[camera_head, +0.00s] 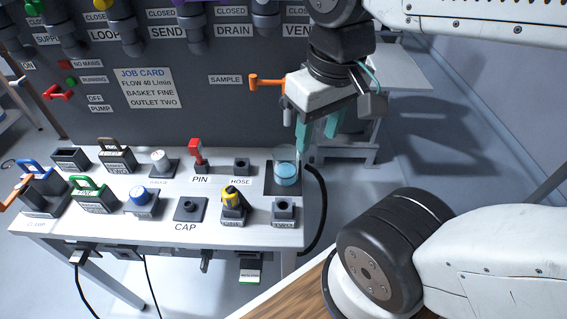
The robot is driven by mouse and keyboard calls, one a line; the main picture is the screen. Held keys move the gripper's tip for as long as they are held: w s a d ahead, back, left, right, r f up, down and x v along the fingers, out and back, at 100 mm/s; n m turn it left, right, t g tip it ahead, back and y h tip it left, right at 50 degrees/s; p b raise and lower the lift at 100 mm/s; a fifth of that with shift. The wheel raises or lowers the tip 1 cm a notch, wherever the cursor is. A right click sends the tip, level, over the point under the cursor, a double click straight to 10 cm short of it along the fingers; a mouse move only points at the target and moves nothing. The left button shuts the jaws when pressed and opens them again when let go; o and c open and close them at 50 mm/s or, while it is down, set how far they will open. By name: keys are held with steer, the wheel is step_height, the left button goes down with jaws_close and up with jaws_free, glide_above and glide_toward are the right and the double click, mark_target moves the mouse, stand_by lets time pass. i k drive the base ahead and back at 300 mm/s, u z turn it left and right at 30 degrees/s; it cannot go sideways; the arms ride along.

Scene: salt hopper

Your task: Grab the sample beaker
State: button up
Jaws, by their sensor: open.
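The sample beaker (286,171) is a clear cup with light blue liquid. It stands upright in a dark square tray (271,190) at the right end of the white bench. My gripper (317,140) has teal fingers and hangs just above and to the right of the beaker, pointing down. It is open and holds nothing. The fingers look apart from the beaker, though the exact gap in depth cannot be told. The orange sample valve handle (266,83) is on the panel, just left of my gripper.
The bench holds a yellow-topped item (232,195), a HOSE holder (242,167), a red pin (196,150), a CAP holder (188,209) and several coloured-handled baskets. A black hose (320,205) curves down by the bench's right end. The floor farther right is clear.

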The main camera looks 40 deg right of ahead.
mark_target(285, 157)
steer(key=k, duration=0.5)
steer(key=z, duration=2.7)
steer(key=k, duration=0.55)
steer(key=u, duration=1.05)
